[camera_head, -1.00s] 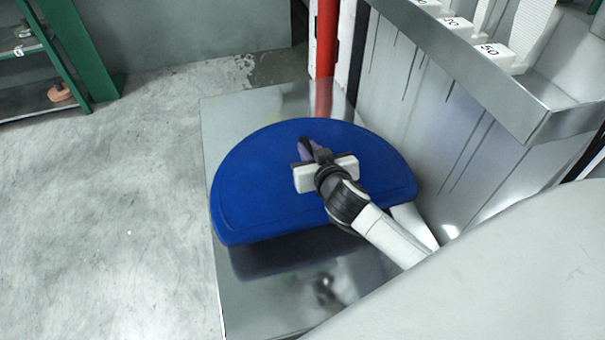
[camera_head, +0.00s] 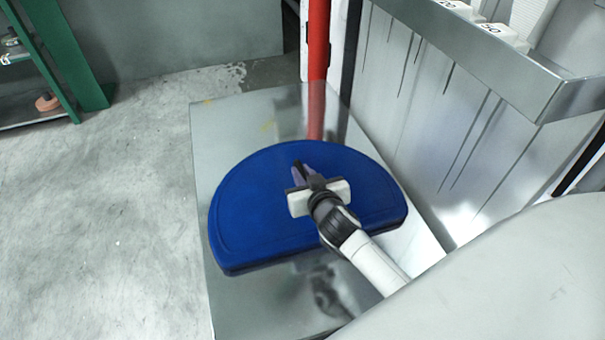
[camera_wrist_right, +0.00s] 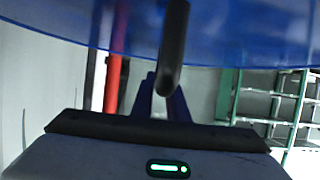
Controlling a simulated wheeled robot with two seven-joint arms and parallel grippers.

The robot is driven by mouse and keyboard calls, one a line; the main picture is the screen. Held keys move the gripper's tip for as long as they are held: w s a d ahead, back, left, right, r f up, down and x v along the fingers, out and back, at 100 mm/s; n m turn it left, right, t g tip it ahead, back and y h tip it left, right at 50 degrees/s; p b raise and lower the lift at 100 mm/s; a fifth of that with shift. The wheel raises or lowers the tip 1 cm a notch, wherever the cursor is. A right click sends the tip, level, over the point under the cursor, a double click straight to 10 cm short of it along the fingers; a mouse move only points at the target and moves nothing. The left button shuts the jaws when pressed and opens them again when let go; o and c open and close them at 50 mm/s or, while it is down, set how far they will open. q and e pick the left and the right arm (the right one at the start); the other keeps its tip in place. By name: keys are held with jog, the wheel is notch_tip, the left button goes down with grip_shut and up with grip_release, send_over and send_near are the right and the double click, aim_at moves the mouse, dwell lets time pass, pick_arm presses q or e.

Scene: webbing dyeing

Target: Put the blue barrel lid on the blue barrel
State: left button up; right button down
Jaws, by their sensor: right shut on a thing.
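The blue barrel lid (camera_head: 252,205) is a flat half-round plate with a straight front edge. It lies roughly level over a shiny metal surface (camera_head: 225,120); I cannot tell whether it touches that surface. My right gripper (camera_head: 303,173) is over the middle of the lid and shut on its dark handle, which I see as a dark bar in the right wrist view (camera_wrist_right: 172,50). The lid's blue face (camera_wrist_right: 245,35) fills the top of that view. The blue barrel is not visible in these frames. My left gripper is not in view.
A red vertical pipe (camera_head: 318,60) stands behind the metal surface. A streaked grey tank wall with a metal ledge (camera_head: 500,75) bounds the right side. A green shelf (camera_head: 75,60) is at the far left. Concrete floor (camera_head: 110,220) is open on the left.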

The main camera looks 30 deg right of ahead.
jog(key=c, duration=2.1)
grip_release()
jog(key=o, duration=0.4)
